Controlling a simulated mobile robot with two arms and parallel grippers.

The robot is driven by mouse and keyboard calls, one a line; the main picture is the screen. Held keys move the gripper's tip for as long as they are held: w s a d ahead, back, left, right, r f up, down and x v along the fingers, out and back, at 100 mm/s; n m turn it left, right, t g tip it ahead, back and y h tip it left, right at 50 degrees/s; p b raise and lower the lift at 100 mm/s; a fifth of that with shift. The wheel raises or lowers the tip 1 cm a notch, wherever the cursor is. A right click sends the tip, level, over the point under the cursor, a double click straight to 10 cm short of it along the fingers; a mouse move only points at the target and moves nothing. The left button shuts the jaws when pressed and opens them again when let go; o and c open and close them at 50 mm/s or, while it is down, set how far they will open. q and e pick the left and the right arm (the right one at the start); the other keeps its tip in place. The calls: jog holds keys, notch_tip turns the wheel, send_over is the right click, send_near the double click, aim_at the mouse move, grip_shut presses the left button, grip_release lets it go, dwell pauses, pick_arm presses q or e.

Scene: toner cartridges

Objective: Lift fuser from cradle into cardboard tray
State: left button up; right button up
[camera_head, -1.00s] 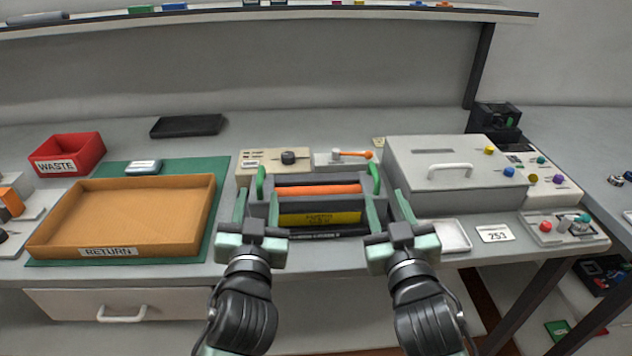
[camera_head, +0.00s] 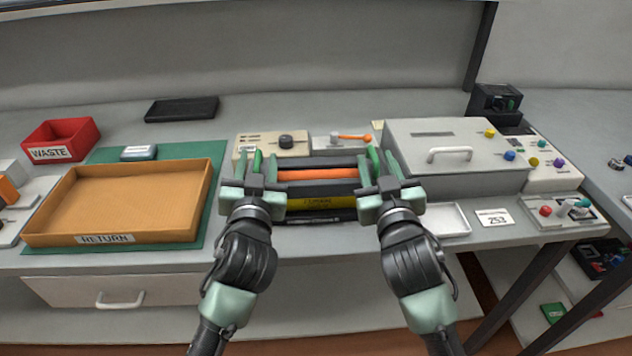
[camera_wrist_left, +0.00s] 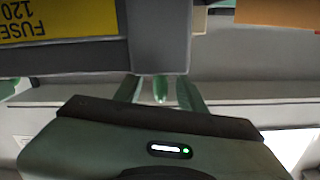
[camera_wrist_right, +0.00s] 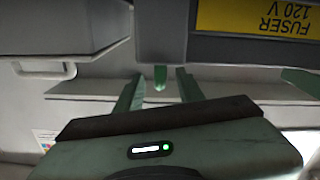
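The fuser (camera_head: 316,188) is a dark grey unit with an orange roller, a yellow label and a green handle at each end. It sits level in its cradle, which is mostly hidden. The label also shows in the left wrist view (camera_wrist_left: 60,18) and right wrist view (camera_wrist_right: 262,16). My left gripper (camera_head: 256,172) is open at the fuser's left end, with the green tab (camera_wrist_left: 160,90) between its parted fingers. My right gripper (camera_head: 378,172) is open at the right end, with a tab (camera_wrist_right: 160,77) between its fingers. The empty cardboard tray (camera_head: 125,200), labelled RETURN, lies left.
The tray rests on a green mat (camera_head: 212,150). A red WASTE bin (camera_head: 62,139) and a black slab (camera_head: 181,109) stand behind. A beige control box (camera_head: 272,145) is behind the fuser. A grey lidded machine (camera_head: 450,150) stands close on the right.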

pick_arm(q)
jog(key=shift+w+a, duration=0.15)
jog(key=shift+w, duration=0.9)
pick_arm(e)
jog(key=shift+w+a, duration=0.15)
jog(key=shift+w, duration=0.9)
pick_arm(q)
jog(key=c, duration=0.9)
pick_arm(e)
grip_shut()
pick_arm(q)
grip_shut()
